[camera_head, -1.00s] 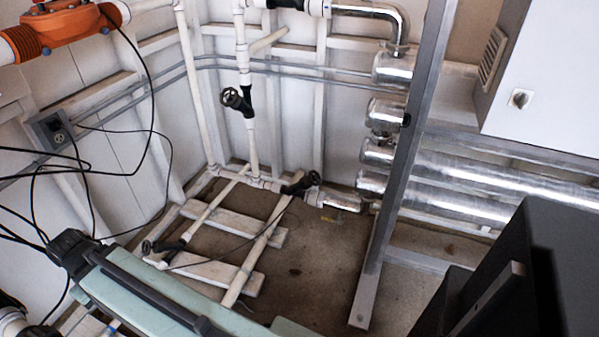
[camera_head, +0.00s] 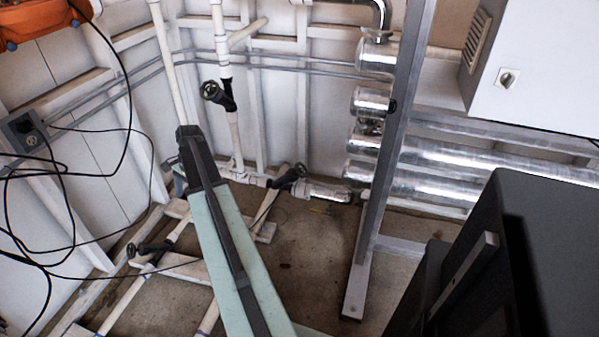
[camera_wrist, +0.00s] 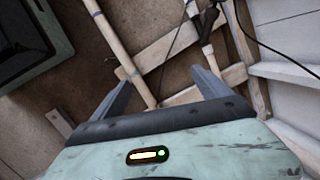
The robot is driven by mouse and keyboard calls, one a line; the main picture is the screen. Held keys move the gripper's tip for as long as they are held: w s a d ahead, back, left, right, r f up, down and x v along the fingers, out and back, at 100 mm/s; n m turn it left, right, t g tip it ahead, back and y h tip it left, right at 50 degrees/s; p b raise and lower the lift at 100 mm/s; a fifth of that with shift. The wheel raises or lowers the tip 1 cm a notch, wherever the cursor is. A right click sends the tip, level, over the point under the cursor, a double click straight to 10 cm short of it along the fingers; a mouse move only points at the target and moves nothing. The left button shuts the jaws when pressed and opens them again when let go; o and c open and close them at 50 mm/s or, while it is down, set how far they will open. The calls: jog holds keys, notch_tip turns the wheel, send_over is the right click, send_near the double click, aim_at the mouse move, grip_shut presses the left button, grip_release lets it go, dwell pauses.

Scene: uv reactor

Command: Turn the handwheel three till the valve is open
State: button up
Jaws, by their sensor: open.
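Three black handwheel valves show in the head view. One handwheel (camera_head: 212,91) is on the upright white pipe, one valve (camera_head: 290,175) is low at the back by the floor, and one valve (camera_head: 135,250) is at the lower left near the floor. I cannot tell which is number three. My gripper (camera_wrist: 160,78) is open and empty in the wrist view, its two grey fingers apart above the floor pipes. A dark valve (camera_wrist: 206,18) shows at the top of the wrist view, beyond the right finger and apart from it. My gripper's fingers cannot be made out in the head view.
A grey metal post (camera_head: 385,180) stands right of the valves, with shiny cylinders (camera_head: 370,105) behind it. A white cabinet (camera_head: 540,70) is at the upper right. Loose black cables (camera_head: 60,185) hang at the left. White pipes and boards lie on the brown floor.

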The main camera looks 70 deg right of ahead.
jog(key=s+d+m+t, duration=0.1)
jog(key=s+d+m, duration=0.4)
jog(key=d, duration=0.5)
jog(key=s+d+m, duration=0.3)
jog(key=s+d, duration=0.4)
jog(key=d, duration=0.3)
jog(key=m+t+h+b, duration=0.1)
jog(key=m+t, duration=0.1)
jog(key=m, duration=0.7)
send_near(302, 168)
jog(key=x, duration=0.3)
jog(key=b+x, duration=0.7)
jog(key=shift+w+a+f+b, duration=0.2)
jog(key=shift+f+b, duration=0.1)
jog(key=shift+f, duration=0.05)
jog(key=shift+r, duration=0.1)
jog(key=c, duration=1.3)
